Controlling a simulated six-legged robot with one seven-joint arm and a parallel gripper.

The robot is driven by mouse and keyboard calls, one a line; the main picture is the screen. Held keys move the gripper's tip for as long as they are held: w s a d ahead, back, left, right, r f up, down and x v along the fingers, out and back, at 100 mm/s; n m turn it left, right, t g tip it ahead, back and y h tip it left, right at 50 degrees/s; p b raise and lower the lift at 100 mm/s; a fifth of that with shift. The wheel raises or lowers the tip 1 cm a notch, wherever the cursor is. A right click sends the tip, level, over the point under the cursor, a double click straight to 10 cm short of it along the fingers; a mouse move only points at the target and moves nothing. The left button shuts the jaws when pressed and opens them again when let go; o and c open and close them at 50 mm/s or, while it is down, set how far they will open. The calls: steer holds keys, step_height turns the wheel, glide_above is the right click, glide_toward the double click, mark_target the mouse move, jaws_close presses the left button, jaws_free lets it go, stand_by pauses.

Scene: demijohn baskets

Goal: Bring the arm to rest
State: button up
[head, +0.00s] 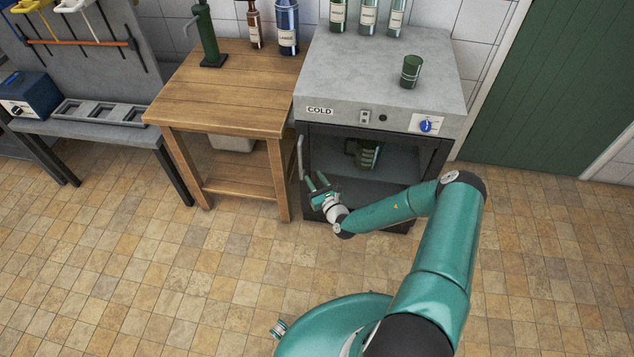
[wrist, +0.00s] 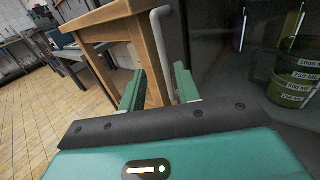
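My gripper (head: 316,184) is in front of the left side of the cold cabinet (head: 437,96), near the cabinet's pale vertical handle (head: 300,158). My arm is stretched out from my body, bent at a raised elbow.
A green measuring jug (head: 368,154) stands inside the cabinet, and a green cup (head: 411,71) is on its top. A wooden table (head: 225,95) stands to the left, with a grey bench (head: 60,128) beyond. The tiled floor (head: 130,260) at left is clear.

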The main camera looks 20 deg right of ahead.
steer(key=shift+s+d, duration=0.1)
steer(key=shift+s, duration=0.55)
steer(key=s+a+r+n+g+y, duration=0.1)
steer(key=a+r+n+g+y, duration=0.25)
steer(key=r+n+y, duration=0.35)
steer(key=a+r+n+g+y, duration=0.2)
steer(key=a+r+n+y, duration=0.1)
steer(key=a+r+n, duration=0.4)
steer(key=s+a+r+n+g, duration=0.2)
steer(key=s+r+n+g, duration=0.2)
steer(key=r+n+g, duration=0.15)
steer(key=s+a+r+n+g, duration=0.3)
steer(key=s+r+n+g, duration=0.15)
steer(key=r, duration=0.25)
steer(key=s+d+r+n+t+h, duration=0.1)
steer(key=s+d+r+n+h, duration=0.2)
steer(key=s+r, duration=0.4)
steer(key=s+d+r+n+t+h, duration=0.1)
steer(key=s+d+r+n+h, duration=0.2)
steer(key=s+r+h, duration=0.2)
steer(key=s+d+r+n+t+h, duration=0.1)
steer(key=s+d+r+n+h, duration=0.2)
steer(key=s+r, duration=0.6)
steer(key=s+n+h, duration=0.1)
steer(key=s, duration=0.1)
steer(key=shift+s+r+h, duration=0.4)
